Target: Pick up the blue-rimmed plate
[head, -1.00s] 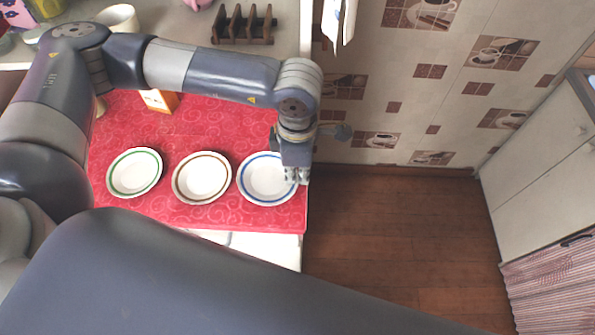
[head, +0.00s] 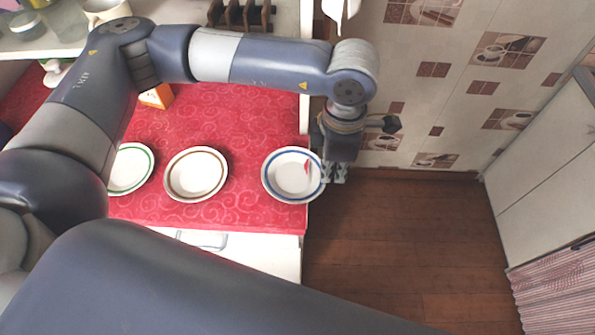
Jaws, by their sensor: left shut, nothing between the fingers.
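The blue-rimmed plate (head: 287,180) is white with a blue ring, at the right end of the red cloth. Its right side reaches past the counter's right edge. A small red patch shows inside it at the right. My left gripper (head: 333,174) points down at the plate's right rim, with its fingertips beside or touching it. It is shut with nothing held between the fingers. I cannot tell whether the plate is level or rests fully on the cloth. My right gripper is not in view.
A brown-rimmed plate (head: 196,175) and a green-rimmed plate (head: 129,170) lie to the left on the red cloth (head: 235,215). An orange box (head: 157,96) stands behind them. A wooden rack (head: 240,15) is at the back. Right of the counter is open wooden floor (head: 400,240).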

